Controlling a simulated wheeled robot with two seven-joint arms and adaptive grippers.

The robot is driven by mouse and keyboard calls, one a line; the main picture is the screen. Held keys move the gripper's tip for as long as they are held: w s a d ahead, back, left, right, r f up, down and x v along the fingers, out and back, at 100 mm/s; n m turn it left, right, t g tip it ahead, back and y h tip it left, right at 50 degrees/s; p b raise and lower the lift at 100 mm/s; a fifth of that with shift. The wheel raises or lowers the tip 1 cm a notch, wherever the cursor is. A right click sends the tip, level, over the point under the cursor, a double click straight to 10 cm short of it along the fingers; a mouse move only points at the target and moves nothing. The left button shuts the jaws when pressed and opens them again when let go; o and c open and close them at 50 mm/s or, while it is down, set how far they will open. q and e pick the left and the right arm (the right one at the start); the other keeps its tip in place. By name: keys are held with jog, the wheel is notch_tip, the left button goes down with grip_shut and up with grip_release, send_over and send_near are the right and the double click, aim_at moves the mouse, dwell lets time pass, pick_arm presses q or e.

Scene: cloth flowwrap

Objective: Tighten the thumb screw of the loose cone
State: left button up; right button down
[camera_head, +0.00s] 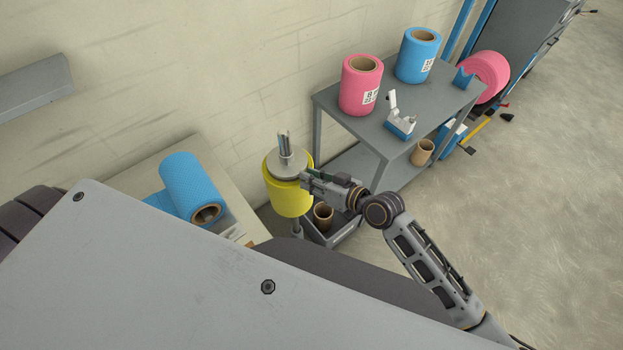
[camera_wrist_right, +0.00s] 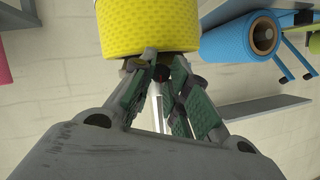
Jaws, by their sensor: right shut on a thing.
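A yellow roll (camera_head: 287,197) stands upright on a spindle, with a round grey cone (camera_head: 287,164) on its top end and metal bars rising from the middle. My right gripper (camera_head: 304,178) reaches in from the right at the cone's edge. In the right wrist view its fingers (camera_wrist_right: 160,75) are closed together beside the yellow roll (camera_wrist_right: 148,25), around a small dark reddish piece that looks like the thumb screw (camera_wrist_right: 161,73). The fingers hide most of the screw. My left gripper is not in view.
A blue roll (camera_head: 191,187) lies on a pale table at left. A grey cart (camera_head: 384,145) at right carries a pink roll (camera_head: 360,88), a blue roll (camera_head: 417,55) and a blue-based device (camera_head: 400,127). A brown core (camera_head: 323,216) sits in a low bin close below my gripper.

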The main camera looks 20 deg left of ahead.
jog(key=shift+w+f+m+g+y+b, duration=0.1)
jog(key=shift+m+g+y+b, duration=0.25)
jog(key=shift+m+b, duration=0.65)
jog(key=shift+w+r+m+g+y+b, duration=0.1)
jog(key=shift+m+g+y+b, duration=0.4)
jog(key=shift+b, duration=0.8)
jog(key=shift+w+f+m+g+y+b, duration=0.15)
jog(key=shift+m+g+b, duration=0.1)
jog(key=shift+m+b, duration=0.8)
jog(key=c, duration=1.4)
grip_release()
jog(key=shift+s+d, duration=0.1)
jog(key=shift+o, duration=0.3)
jog(key=shift+d, duration=0.15)
